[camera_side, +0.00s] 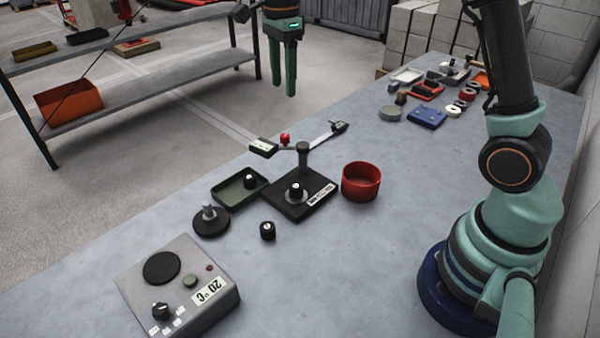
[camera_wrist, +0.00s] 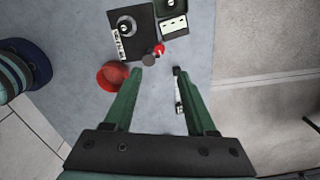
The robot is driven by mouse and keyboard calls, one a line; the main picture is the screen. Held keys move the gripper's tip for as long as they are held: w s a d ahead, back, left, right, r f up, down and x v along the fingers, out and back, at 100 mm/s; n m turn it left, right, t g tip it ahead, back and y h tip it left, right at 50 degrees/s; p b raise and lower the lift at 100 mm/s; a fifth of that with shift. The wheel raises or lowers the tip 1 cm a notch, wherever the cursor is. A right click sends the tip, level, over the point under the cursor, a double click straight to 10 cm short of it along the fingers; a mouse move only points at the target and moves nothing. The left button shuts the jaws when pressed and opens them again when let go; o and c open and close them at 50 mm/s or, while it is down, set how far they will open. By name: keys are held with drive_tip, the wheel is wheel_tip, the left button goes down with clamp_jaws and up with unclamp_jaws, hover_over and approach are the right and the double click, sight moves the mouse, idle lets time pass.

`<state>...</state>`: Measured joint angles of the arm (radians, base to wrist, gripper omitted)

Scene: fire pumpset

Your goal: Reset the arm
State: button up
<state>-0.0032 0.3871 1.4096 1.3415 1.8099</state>
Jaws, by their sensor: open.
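My gripper (camera_side: 284,90) hangs fingers-down in the upper middle of the side view, above and beyond the far edge of the table (camera_side: 345,245). Its two green fingers are apart with nothing between them. In the wrist view the gripper (camera_wrist: 157,72) also shows open, with the tabletop beyond its fingertips. My arm's base stands at the right of the side view.
On the table are a black stand with a post (camera_side: 303,165), a red bowl (camera_side: 361,182), a green tray (camera_side: 240,187), a small black knob (camera_side: 267,231) and a grey hotplate-like unit (camera_side: 185,280). Several small parts lie at the far end. A shelf (camera_side: 140,80) stands at left.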

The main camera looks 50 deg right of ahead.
drive_tip(key=s+r+n+t, duration=0.1)
drive_tip(key=s+n+t, duration=0.4)
drive_tip(key=s+n, duration=1.2)
drive_tip(key=n, duration=0.3)
drive_tip(key=shift+s+r+n+t, duration=0.2)
drive_tip(key=shift+s+n+t, duration=0.1)
drive_tip(key=shift+n, duration=0.1)
